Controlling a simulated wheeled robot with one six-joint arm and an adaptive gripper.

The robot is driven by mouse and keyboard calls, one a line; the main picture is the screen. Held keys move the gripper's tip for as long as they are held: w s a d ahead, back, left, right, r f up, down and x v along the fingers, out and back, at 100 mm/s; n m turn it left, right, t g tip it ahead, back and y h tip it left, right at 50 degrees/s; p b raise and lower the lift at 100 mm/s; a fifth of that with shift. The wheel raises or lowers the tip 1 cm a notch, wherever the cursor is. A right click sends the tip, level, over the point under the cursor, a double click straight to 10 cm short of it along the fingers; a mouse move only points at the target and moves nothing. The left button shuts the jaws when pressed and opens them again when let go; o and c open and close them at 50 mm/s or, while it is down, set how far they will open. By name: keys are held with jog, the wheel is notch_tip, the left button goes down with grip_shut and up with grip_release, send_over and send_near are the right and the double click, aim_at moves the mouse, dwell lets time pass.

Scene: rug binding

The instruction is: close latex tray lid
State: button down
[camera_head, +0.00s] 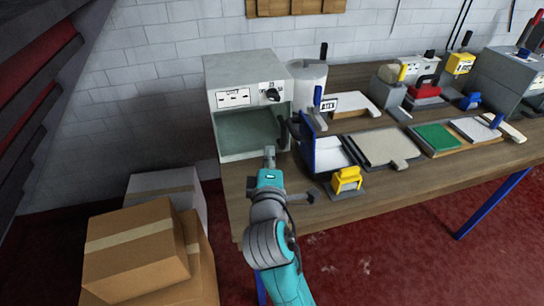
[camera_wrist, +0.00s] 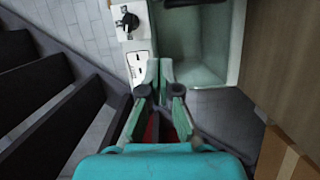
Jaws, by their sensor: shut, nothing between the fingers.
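The latex tray appears to be the shallow tray with a white inside (camera_head: 332,153) on the workbench, in the head view. A blue-edged panel (camera_head: 308,142), apparently its lid, stands raised at the tray's left side. My gripper (camera_head: 269,152) is shut and empty, in front of the open grey cabinet and left of the raised panel, apart from it. In the wrist view my gripper's fingers (camera_wrist: 160,68) are together with nothing between them. I cannot make out the tray or its lid in the wrist view.
The open grey cabinet (camera_head: 247,85) stands at the bench's left end; it also shows in the wrist view (camera_wrist: 190,45). A yellow tool (camera_head: 346,179) lies near the front edge. A beige-topped board (camera_head: 384,147) is right of the tray. Cardboard boxes (camera_head: 135,250) stand on the floor, left.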

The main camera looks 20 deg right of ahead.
jog(key=shift+w+d+f, duration=0.15)
jog(key=shift+w+d, duration=1.3)
jog(key=shift+w, duration=0.2)
jog(key=shift+w+d+f, duration=0.1)
jog(key=shift+w+d, duration=1.35)
jog(key=shift+w, duration=0.2)
jog(key=shift+d, duration=0.15)
